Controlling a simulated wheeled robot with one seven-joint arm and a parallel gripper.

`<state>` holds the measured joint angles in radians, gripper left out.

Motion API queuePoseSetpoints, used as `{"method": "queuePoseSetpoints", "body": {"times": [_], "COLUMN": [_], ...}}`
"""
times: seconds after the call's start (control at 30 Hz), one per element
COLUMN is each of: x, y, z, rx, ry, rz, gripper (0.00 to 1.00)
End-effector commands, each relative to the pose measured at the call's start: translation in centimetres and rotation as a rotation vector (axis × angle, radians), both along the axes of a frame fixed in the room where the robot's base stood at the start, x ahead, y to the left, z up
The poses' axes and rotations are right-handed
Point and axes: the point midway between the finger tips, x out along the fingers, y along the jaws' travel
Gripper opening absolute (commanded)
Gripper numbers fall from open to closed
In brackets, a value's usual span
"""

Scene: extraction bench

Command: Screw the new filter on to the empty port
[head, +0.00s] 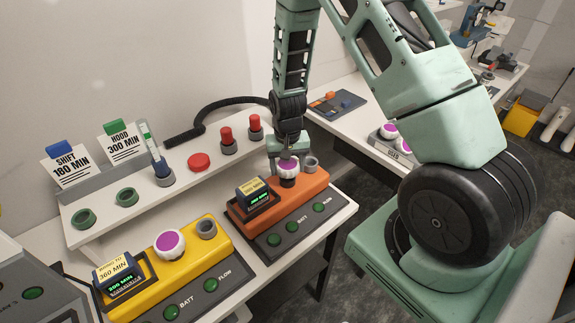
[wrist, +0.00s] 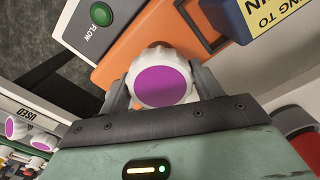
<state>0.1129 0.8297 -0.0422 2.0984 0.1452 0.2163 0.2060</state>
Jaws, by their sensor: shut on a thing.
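My gripper (head: 288,162) points down over the orange unit (head: 316,185) and is shut on a white filter with a purple top (head: 288,168). In the wrist view the same filter (wrist: 163,82) sits between both fingers, with the orange body (wrist: 130,45) behind it. A dark round port (head: 288,182) shows directly under the filter. I cannot tell whether the filter is seated on it or just above it. A grey cylindrical fitting (head: 310,163) stands beside it on the same unit.
A yellow unit (head: 190,262) with another purple-topped filter (head: 170,243) stands front left. A tray marked USED (head: 392,154) holds purple-topped filters at right. The shelf behind holds a tube (head: 160,170), red-topped items (head: 227,137) and cards (head: 122,143). A black hose (head: 215,110) lies behind.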

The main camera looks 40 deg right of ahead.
Motion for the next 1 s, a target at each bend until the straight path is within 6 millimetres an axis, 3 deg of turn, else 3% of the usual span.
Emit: {"method": "queuePoseSetpoints", "body": {"times": [0.87, 1.0], "x": [0.0, 0.0], "y": [0.0, 0.0], "z": [-2.1, -2.0], "rx": [0.0, -0.001], "ry": [0.0, 0.0], "rz": [0.0, -0.118], "gripper": [0.33, 0.33]}}
